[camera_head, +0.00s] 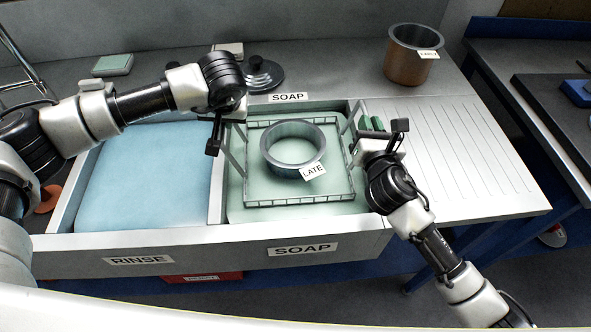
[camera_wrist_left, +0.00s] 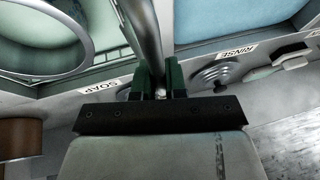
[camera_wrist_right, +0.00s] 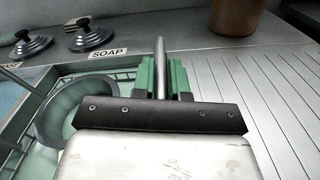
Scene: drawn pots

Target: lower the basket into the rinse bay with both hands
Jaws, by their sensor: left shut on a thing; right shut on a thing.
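The wire basket (camera_head: 299,202) is at the soap bay (camera_head: 240,215), with a grey pot tagged LATE (camera_head: 292,148) inside it. Whether the basket touches the bay's bottom is hard to tell. My left gripper (camera_head: 213,140) is shut on the basket's left handle, whose bar (camera_wrist_left: 147,35) shows between the green fingers in the left wrist view. My right gripper (camera_head: 378,135) is shut on the right handle, whose bar (camera_wrist_right: 160,65) shows in the right wrist view. The rinse bay (camera_head: 145,180), left of the soap bay, holds blue water and looks empty.
A divider (camera_head: 217,180) separates the two bays. A brown tagged pot (camera_head: 411,55) stands on the back right counter. A dark lid (camera_head: 262,74) and a green sponge (camera_head: 113,65) lie behind the bays. The ribbed drainboard (camera_head: 460,150) at right is clear.

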